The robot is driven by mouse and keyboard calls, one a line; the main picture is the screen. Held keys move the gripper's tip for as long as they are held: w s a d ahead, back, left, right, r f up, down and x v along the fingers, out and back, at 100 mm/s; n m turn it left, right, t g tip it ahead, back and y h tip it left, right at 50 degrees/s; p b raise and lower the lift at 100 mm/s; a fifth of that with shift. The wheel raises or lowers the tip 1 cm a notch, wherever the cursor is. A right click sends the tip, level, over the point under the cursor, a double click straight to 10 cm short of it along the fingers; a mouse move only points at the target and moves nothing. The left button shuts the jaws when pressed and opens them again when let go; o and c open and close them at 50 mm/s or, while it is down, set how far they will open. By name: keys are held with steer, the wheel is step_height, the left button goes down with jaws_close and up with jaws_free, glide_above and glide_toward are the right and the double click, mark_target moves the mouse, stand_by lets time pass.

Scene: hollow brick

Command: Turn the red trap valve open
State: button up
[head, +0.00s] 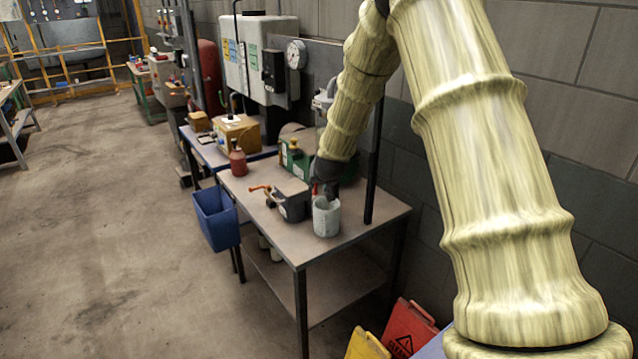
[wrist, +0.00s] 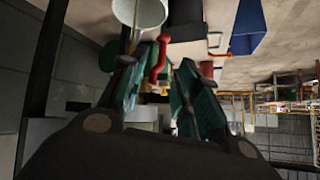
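In the head view a small red part (head: 314,187) shows beside my gripper (head: 326,186), just above a white cup on the table. My gripper (wrist: 157,68) is open, with its two teal fingers apart on either side of the red handle in the wrist view. I cannot tell whether either finger touches it. The valve's body and pipe are mostly hidden by my gripper and arm.
The white cup (head: 326,217) stands close under my gripper on the table (head: 345,245). The floor left is clear.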

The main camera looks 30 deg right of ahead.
steer(key=shift+s, duration=0.1)
